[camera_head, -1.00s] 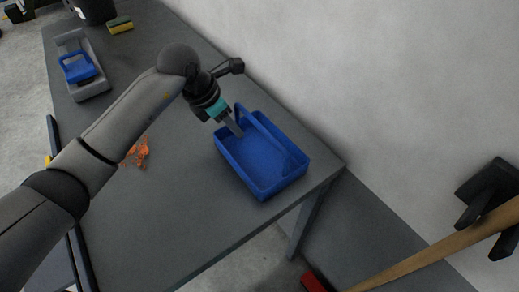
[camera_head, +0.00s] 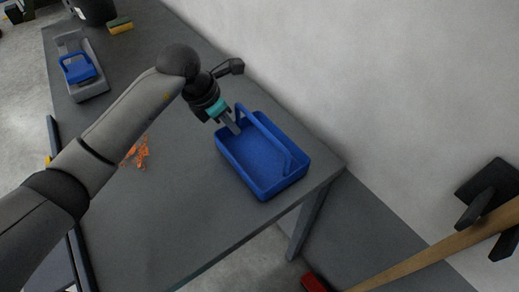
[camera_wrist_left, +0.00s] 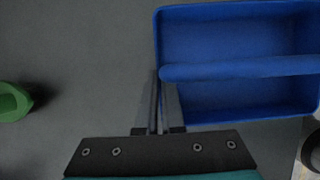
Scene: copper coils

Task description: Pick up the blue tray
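The blue tray (camera_head: 250,158) is a shallow open box with a bar handle (camera_head: 268,135) along its length. It sits on the grey table near the right end. My left gripper (camera_head: 234,127) points down at the tray's far-left end. In the left wrist view the tray (camera_wrist_left: 240,115) lies to the right, with its handle end beside my left fingers (camera_wrist_left: 163,95). The fingers are close together at the tray's end wall, with a thin gap between them. They appear shut on that wall; the exact contact is hard to see. My right gripper is out of view.
The grey table (camera_head: 170,225) ends just right of the tray, with a wall behind. Orange pieces (camera_head: 137,153) lie left of the tray. A grey holder with a blue piece (camera_head: 78,68), a sponge (camera_head: 120,25) and a black container (camera_head: 95,10) stand farther back. A wooden pole (camera_head: 440,250) is at lower right.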

